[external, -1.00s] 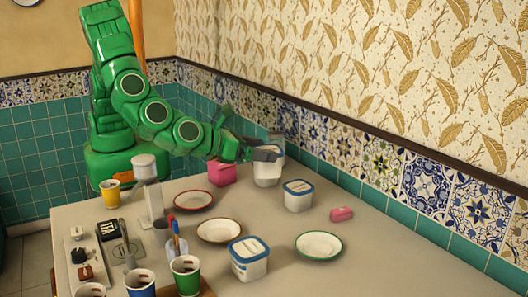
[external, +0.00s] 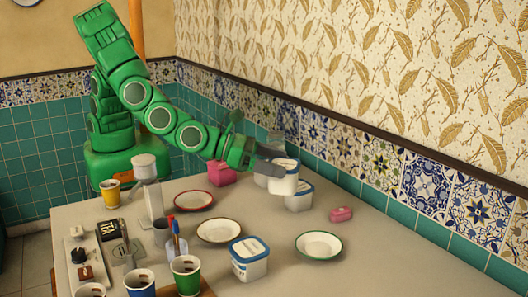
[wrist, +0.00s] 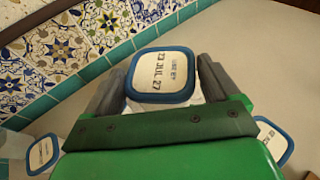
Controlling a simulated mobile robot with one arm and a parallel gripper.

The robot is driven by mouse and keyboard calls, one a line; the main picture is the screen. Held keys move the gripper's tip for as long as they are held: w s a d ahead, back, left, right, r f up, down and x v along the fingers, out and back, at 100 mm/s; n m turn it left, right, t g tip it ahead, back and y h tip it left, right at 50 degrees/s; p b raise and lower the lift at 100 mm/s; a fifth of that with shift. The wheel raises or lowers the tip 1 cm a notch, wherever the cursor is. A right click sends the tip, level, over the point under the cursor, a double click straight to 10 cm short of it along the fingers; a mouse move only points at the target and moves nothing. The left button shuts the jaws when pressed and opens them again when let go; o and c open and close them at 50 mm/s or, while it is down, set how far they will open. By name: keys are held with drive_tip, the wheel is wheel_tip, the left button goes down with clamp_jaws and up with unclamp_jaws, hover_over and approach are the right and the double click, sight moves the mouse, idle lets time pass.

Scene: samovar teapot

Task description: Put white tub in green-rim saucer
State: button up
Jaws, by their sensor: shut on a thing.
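My gripper (external: 272,162) is shut on a white tub (external: 284,184) with a label, held upright near the back of the table. In the wrist view the gripper (wrist: 163,65) has a finger on each side of this tub, whose blue-rimmed lid (wrist: 163,72) reads a date. The green-rim saucer (external: 319,245) lies empty on the table, in front and to the right of the held tub.
A red-rim saucer (external: 194,200) and an orange-brown-rim saucer (external: 219,231) lie to the left. A pink lump (external: 341,214) and a pink box (external: 221,175) stand near the wall. Cups (external: 186,275) and a bottle (external: 152,195) crowd the left; the right front is clear.

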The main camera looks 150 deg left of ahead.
sight(291, 177)
drive_tip(key=w+f, duration=0.1)
drive_tip(key=w, duration=0.1)
drive_tip(key=w+a+f, duration=0.1)
drive_tip(key=w, duration=0.1)
drive_tip(key=w+a, duration=0.1)
drive_tip(key=shift+w+f, duration=0.4)
drive_tip(key=shift+w+a+f, duration=0.3)
drive_tip(key=shift+w+f, duration=0.45)
drive_tip(key=shift+f, duration=0.75)
drive_tip(key=shift+w+a+f, duration=0.35)
drive_tip(key=shift+w+f, duration=0.45)
drive_tip(key=shift+f, duration=0.65)
drive_tip(key=shift+w+a+f, duration=0.3)
drive_tip(key=shift+w+f, duration=0.45)
drive_tip(key=shift+f, duration=0.75)
drive_tip(key=shift+f, duration=0.3)
drive_tip(key=o, duration=1)
drive_tip(key=shift+c, duration=0.2)
drive_tip(key=shift+r, duration=0.35)
drive_tip(key=v, duration=1.2)
drive_tip(key=shift+s+r, duration=0.1)
